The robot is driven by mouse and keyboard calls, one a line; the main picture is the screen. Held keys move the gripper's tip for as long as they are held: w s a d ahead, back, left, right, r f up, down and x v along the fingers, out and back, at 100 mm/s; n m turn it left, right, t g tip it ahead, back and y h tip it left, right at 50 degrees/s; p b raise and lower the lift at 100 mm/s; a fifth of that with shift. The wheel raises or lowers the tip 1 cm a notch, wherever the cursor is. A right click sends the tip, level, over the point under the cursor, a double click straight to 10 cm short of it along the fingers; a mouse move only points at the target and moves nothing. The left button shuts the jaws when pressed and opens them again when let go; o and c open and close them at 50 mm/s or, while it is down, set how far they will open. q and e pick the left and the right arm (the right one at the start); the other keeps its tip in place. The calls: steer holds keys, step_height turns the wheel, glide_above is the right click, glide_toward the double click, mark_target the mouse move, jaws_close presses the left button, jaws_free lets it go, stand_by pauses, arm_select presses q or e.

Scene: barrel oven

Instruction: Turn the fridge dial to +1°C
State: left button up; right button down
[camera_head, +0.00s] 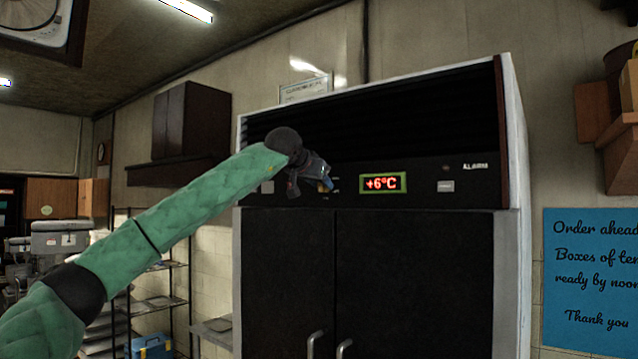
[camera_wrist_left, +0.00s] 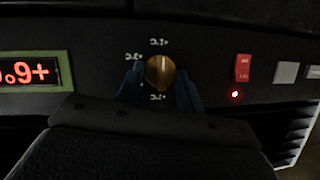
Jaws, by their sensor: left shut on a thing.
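The fridge (camera_head: 415,270) is a tall cabinet with black double doors and a dark control panel. Its display (camera_head: 383,183) reads +6°C in red; part of it shows upside down in the left wrist view (camera_wrist_left: 28,71). The round brass dial (camera_wrist_left: 159,73) has small white temperature marks around it, too small to read surely. My left gripper (camera_wrist_left: 160,88) is shut on the dial, one blue finger on each side. In the head view my left gripper (camera_head: 324,184) is at the panel, left of the display, and mostly hides the dial. My right gripper is not in view.
Door handles (camera_head: 316,344) are low on the fridge. A blue sign (camera_head: 590,280) hangs at right; a wire rack (camera_head: 160,290) stands at left.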

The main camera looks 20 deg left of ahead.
arm_select(q)
steer(key=shift+f, duration=0.2)
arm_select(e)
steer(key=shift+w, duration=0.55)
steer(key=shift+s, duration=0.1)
arm_select(q)
steer(key=o, duration=1)
steer(key=shift+w, duration=0.1)
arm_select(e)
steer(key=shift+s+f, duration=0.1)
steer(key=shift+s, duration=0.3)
arm_select(q)
steer(key=shift+r, duration=0.1)
steer(key=shift+b+v, duration=1.85)
steer(key=shift+v, duration=2)
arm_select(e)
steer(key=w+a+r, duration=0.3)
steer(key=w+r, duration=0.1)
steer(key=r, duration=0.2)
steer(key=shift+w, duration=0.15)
